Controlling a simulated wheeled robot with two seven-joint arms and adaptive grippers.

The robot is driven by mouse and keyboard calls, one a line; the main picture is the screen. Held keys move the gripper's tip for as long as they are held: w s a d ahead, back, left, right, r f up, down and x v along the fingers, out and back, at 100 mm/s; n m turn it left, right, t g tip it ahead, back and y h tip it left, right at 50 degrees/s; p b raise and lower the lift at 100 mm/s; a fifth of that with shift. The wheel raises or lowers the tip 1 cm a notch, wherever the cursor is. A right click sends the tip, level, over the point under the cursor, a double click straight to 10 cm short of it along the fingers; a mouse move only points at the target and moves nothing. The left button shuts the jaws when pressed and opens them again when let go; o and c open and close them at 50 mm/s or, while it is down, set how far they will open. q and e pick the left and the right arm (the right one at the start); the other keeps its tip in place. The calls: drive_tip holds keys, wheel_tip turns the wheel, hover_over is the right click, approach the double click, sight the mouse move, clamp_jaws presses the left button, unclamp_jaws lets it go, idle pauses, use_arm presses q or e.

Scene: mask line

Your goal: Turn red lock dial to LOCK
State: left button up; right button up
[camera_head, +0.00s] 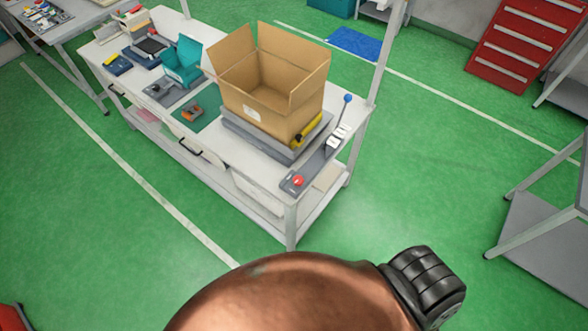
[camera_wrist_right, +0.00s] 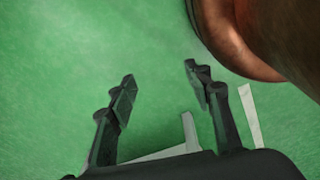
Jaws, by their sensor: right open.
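A small red dial (camera_head: 298,181) sits on the near end of a narrow grey panel (camera_head: 317,163) along the right edge of the white workbench (camera_head: 235,165). It is too small in the head view to read any LOCK marking or tell how it is turned. My right gripper (camera_wrist_right: 159,74) shows in the right wrist view, open and empty with its two dark fingers apart over green floor. The dial is not in that view. My left gripper is in neither view.
An open cardboard box (camera_head: 265,95) stands on a grey platform on the bench, left of the panel. A blue-knobbed lever (camera_head: 347,98) rises at the panel's far end. A bench post (camera_head: 388,50) stands behind it. Green floor before the bench is clear.

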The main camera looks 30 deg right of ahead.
drive_tip(key=w+r+t+p, duration=0.1)
drive_tip(key=w+r+p, duration=0.2)
drive_tip(key=w+r, duration=1.5)
drive_tip(key=w+a+r+n+t+p, duration=0.1)
drive_tip(key=w+r, duration=0.1)
drive_tip(key=r, duration=1.3)
drive_tip(key=w+r+t+p, duration=0.1)
drive_tip(key=w+r, duration=0.1)
drive_tip(key=r, duration=1.2)
drive_tip(key=w+a+r+n+y, duration=0.3)
drive_tip(key=w+a+r+n, duration=0.2)
drive_tip(key=w+a+n, duration=0.6)
wheel_tip(320, 180, up, 5)
drive_tip(key=n+g+h, duration=0.3)
drive_tip(key=n+g, duration=0.1)
drive_tip(key=n, duration=1.4)
hover_over(298, 179)
drive_tip(key=shift+s, duration=0.1)
wheel_tip(298, 179, down, 8)
drive_tip(key=shift+r, duration=0.15)
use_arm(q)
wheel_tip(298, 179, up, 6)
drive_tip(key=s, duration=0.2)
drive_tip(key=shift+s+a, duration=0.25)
